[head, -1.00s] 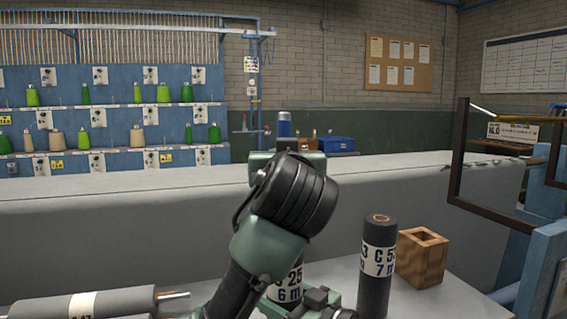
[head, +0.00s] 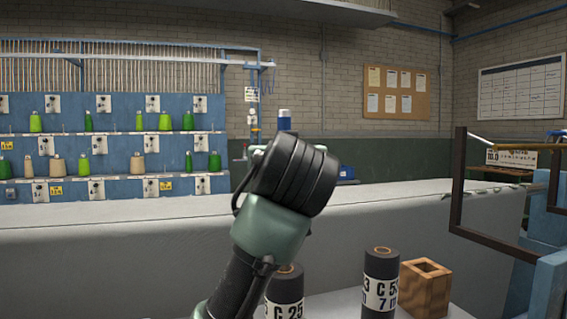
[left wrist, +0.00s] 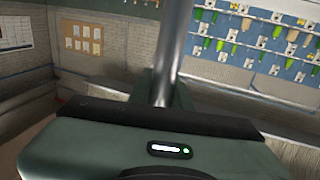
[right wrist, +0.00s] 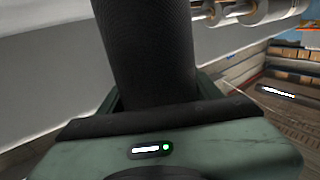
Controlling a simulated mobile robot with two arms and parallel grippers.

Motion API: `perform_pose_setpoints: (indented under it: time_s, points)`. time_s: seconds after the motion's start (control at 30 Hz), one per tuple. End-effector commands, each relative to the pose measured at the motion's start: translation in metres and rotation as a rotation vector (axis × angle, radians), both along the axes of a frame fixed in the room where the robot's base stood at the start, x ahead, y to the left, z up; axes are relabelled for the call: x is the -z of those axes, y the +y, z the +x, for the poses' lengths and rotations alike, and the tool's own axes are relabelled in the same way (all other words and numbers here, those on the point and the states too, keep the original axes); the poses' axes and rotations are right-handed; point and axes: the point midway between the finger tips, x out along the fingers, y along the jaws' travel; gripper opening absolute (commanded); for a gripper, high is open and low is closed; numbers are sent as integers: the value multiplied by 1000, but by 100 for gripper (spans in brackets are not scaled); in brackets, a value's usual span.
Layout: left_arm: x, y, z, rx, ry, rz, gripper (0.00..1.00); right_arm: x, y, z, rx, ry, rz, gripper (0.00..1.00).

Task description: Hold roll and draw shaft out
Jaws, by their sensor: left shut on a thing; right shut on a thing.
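In the left wrist view my left gripper (left wrist: 158,104) is shut on a smooth grey metal shaft (left wrist: 174,50), which runs from the jaws to the top edge. Its ends are out of view. In the right wrist view my right gripper (right wrist: 157,110) is shut on a dark ribbed roll (right wrist: 148,50). Its ends and any label are not visible. In the head view two dark upright rolls with tan cores show: one marked C 25 (head: 284,290), partly cut off, and one further right (head: 381,268). Neither has a visible shaft on top. Both grippers are hidden in the head view.
A wooden block with a square hole (head: 425,290) stands right of the rolls. Pale lying rolls with shafts (right wrist: 262,12) show in the right wrist view. A grey bench (head: 400,215) crosses behind; a dark frame (head: 457,190) stands right. My arm blocks the middle.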

Motion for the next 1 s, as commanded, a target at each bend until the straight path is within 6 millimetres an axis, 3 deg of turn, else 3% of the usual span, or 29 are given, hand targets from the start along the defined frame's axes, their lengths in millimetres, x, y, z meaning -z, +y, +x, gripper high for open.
perform_pose_setpoints:
  time_s: [1.0]
  points:
    - [-63,0,-1,1,-4,0,0,2,0,0,-1,3,-2,0]
